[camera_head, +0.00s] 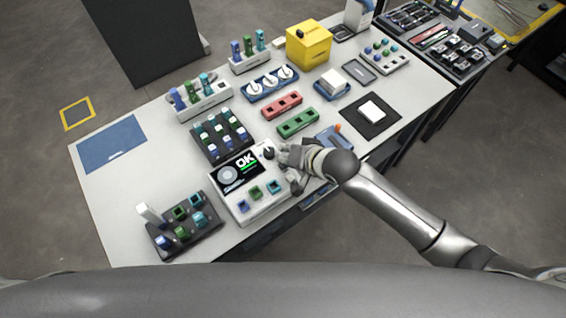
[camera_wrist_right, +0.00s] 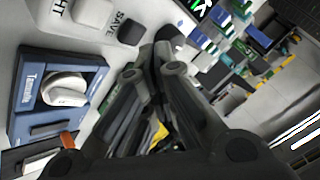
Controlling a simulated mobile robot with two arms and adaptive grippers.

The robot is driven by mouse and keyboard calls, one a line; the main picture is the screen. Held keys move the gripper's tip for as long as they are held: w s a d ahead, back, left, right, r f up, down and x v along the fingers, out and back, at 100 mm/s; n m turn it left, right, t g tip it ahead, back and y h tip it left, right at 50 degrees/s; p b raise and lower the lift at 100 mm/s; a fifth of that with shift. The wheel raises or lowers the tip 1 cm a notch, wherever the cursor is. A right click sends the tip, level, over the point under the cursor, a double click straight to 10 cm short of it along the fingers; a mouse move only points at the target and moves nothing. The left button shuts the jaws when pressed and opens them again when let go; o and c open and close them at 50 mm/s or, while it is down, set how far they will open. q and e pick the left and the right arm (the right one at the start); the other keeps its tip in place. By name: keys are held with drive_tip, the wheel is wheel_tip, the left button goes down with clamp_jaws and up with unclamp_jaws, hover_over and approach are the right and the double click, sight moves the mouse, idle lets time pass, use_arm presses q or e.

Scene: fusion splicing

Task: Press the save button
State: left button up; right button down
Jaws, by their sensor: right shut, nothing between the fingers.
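The splicer (camera_head: 262,205) is a white box with a screen (camera_head: 238,172) showing a green-lined OK, near the front of the table. In the right wrist view a dark square button (camera_wrist_right: 131,32) sits beside the printed word SAVE on a white panel. My right gripper (camera_head: 283,156) is over the right side of the splicer and hides part of its panel. In the wrist view its fingers (camera_wrist_right: 168,42) are together and empty, with the tips just right of the SAVE button. I cannot tell whether they touch the panel. My left gripper is not in view.
A black rack (camera_head: 222,136) stands behind the splicer and a dark tray (camera_head: 183,228) with blue and green parts is to its left. A green block (camera_head: 298,122) and red block (camera_head: 282,104) lie behind the gripper.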

drive_tip(key=shift+f, duration=0.15)
drive_tip(key=shift+f, duration=0.3)
drive_tip(key=shift+f, duration=0.5)
idle(0.9)
drive_tip(key=shift+r, duration=0.1)
drive_tip(key=shift+r+p, duration=0.8)
drive_tip(key=shift+p, duration=0.25)
wheel_tip(320, 180, up, 5)
drive_tip(key=p, duration=0.5)
drive_tip(key=shift+r+p, duration=0.15)
drive_tip(key=shift+p, duration=0.2)
